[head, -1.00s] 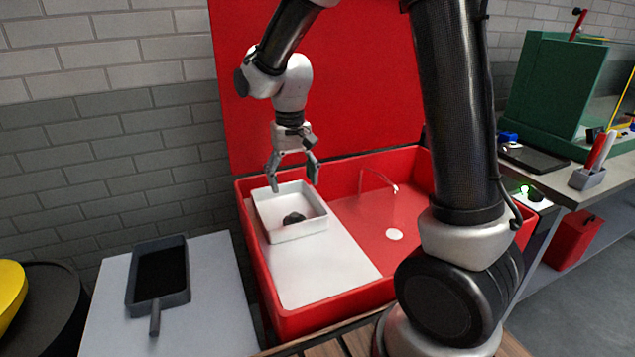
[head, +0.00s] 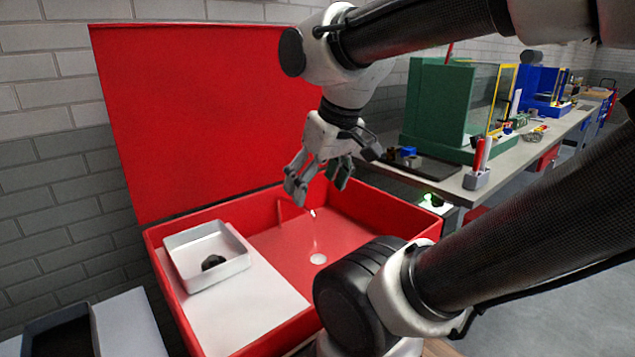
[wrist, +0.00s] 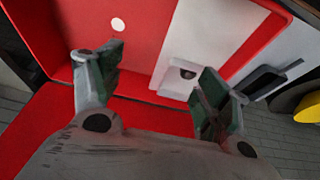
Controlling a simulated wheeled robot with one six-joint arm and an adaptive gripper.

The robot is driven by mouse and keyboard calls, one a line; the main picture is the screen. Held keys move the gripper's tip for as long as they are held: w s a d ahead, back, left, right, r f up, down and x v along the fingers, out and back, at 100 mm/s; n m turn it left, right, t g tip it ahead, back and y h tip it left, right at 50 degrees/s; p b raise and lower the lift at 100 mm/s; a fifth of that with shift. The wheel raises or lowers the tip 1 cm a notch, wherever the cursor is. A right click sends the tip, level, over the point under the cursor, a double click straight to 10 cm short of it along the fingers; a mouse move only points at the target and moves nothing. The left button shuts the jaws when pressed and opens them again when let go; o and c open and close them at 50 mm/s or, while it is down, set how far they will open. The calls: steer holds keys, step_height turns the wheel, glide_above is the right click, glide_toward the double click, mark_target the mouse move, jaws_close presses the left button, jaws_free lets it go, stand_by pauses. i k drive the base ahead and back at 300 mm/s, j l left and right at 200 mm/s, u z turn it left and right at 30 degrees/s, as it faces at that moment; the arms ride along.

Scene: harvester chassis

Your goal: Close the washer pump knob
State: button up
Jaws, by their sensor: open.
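The washer is a red tub (head: 160,262) with a raised red lid (head: 210,110). A small white panel with a glowing green spot and a small black knob (head: 437,200) is just beyond the tub's right side, below the bench edge. I take this for the pump knob; its setting is too small to read. My gripper (head: 320,192) is open and empty above the back of the basin, left of the panel and apart from it. In the wrist view my open fingers (wrist: 160,65) frame the tub; the knob does not show there.
A white tray (head: 240,271) holding a dark lump (head: 213,262) sits on the tub's white shelf (head: 245,315). A spout (head: 312,212) and white disc (head: 318,259) are in the basin. A grey bench (head: 510,165) with a green machine (head: 437,100) stands at right.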

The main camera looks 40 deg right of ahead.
mark_target(438, 201)
steer(key=k+l, duration=1.15)
steer(key=l+z, duration=0.1)
steer(key=z, duration=0.75)
steer(key=i+l+u, duration=0.1)
steer(key=i, duration=0.3)
steer(key=i+l+u, duration=0.15)
steer(key=i+l, duration=0.2)
